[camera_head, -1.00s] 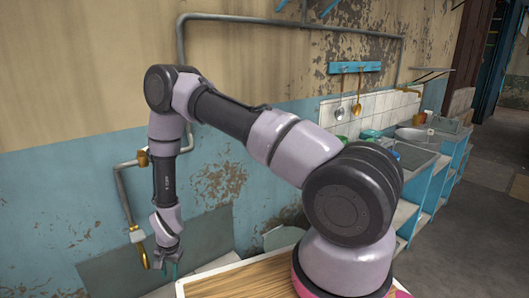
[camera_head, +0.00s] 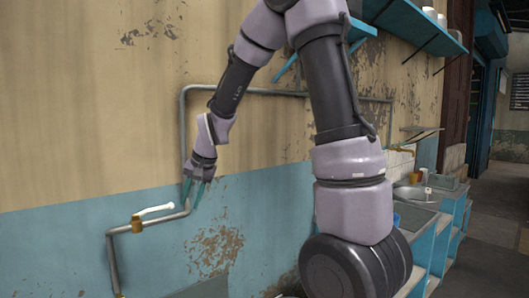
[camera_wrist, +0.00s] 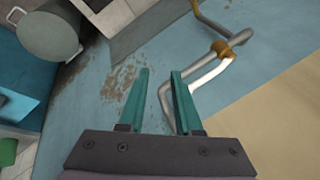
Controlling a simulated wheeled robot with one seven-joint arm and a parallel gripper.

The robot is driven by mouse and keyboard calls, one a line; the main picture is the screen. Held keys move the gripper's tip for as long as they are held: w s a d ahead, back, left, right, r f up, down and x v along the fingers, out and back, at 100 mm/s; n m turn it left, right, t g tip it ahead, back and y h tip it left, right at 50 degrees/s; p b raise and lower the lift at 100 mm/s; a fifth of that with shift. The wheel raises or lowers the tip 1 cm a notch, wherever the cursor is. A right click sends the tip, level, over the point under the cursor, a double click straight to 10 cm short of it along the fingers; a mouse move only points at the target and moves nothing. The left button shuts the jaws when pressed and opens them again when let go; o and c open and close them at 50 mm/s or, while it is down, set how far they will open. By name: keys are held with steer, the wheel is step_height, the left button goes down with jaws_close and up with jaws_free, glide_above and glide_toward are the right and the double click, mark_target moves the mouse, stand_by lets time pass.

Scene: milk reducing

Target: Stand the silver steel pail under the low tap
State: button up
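My gripper (camera_head: 192,195) hangs in front of the wall, right of and above the brass valve (camera_head: 137,223) with the white lever. In the wrist view its teal fingers (camera_wrist: 160,72) are apart with nothing between them. A grey round vessel (camera_wrist: 50,32), possibly the silver steel pail, lies at the upper left of that view, well beyond the fingers. The brass valve (camera_wrist: 222,50) also shows there to the right. A bit of brass (camera_wrist: 195,6) at its top edge may be the low tap.
A grey pipe (camera_head: 110,262) runs along the wall around my gripper. A blue shelf (camera_head: 415,30) is at the upper right. A sink (camera_head: 410,193) and blue cabinets (camera_head: 440,235) stand along the wall at right. Open floor (camera_head: 490,235) lies beyond them.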

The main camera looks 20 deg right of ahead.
steer(key=s+d+r+t, duration=0.1)
steer(key=s+d+r, duration=0.6)
steer(key=s, duration=0.4)
steer(key=s+d+r+t+h, duration=0.1)
steer(key=s+d+r+t, duration=0.1)
steer(key=s+d+r, duration=0.5)
steer(key=s+r, duration=0.2)
steer(key=s, duration=0.1)
steer(key=shift+s+r, duration=0.2)
steer(key=shift+s, duration=0.15)
